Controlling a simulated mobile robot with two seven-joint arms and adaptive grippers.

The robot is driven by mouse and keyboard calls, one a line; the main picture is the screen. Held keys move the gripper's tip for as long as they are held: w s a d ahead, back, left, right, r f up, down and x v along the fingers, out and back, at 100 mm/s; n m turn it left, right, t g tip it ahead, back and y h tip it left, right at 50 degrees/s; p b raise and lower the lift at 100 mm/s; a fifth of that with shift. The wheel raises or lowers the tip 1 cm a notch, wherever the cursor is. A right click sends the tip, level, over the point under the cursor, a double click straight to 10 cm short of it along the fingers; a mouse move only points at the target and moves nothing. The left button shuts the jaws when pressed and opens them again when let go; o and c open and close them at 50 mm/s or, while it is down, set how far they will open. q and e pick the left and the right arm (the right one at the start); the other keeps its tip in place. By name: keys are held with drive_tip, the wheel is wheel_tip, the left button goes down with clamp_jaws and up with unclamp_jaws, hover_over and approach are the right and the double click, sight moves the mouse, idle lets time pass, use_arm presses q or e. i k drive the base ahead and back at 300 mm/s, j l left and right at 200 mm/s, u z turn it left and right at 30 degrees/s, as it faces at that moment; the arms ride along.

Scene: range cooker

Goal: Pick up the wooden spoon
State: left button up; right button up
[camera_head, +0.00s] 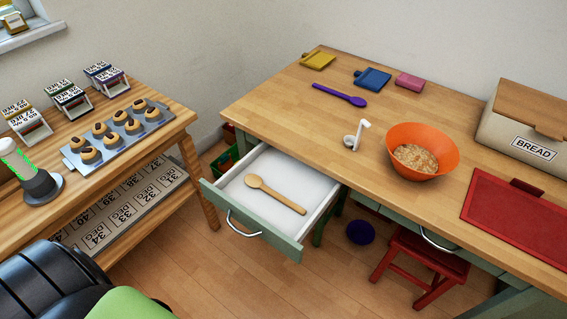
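The wooden spoon (276,194) lies in the open drawer (236,197) of the wooden-topped table. Its round bowl points to the upper left and its handle to the lower right. The drawer has a white inside and a pale green front with a curved metal handle. Nothing else is seen in the drawer, and nothing touches the spoon except the drawer floor. Neither of my grippers shows in the head view.
The tabletop holds a purple spoon (340,95), a white ladle-like item (356,135), an orange bowl (422,139), a red board (516,215) and a bread box (528,124). A red stool (418,257) stands below. A shelf with a muffin tray (117,137) is left.

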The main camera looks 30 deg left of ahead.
sight(253, 181)
drive_tip(key=u, duration=1.1)
